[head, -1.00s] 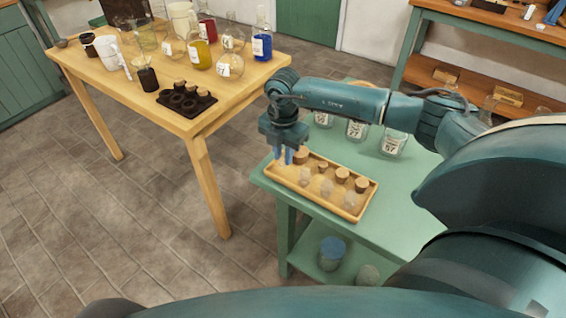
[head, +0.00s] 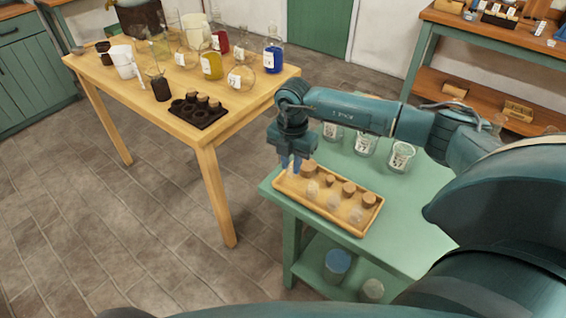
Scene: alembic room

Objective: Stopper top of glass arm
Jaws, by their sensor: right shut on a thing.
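My right gripper (head: 291,165) points down at the left end of the wooden tray (head: 330,213) on the green table. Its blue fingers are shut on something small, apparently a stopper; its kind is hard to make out. Several cork stoppers, one of them a large cork (head: 309,169), stand along the tray's back. Several clear glass stoppers, one of them near the front (head: 333,203), stand before them. On the wooden table (head: 122,92), several clear glass vessels stand at the back; I cannot tell which piece is the glass arm. My left gripper is out of view.
The wooden table also holds a dark rack with corks (head: 198,112), a yellow flask (head: 211,66), a blue bottle (head: 273,58) and a copper pot (head: 139,20). Labelled jars (head: 401,157) stand behind the tray. Open floor (head: 110,230) lies left of the green table.

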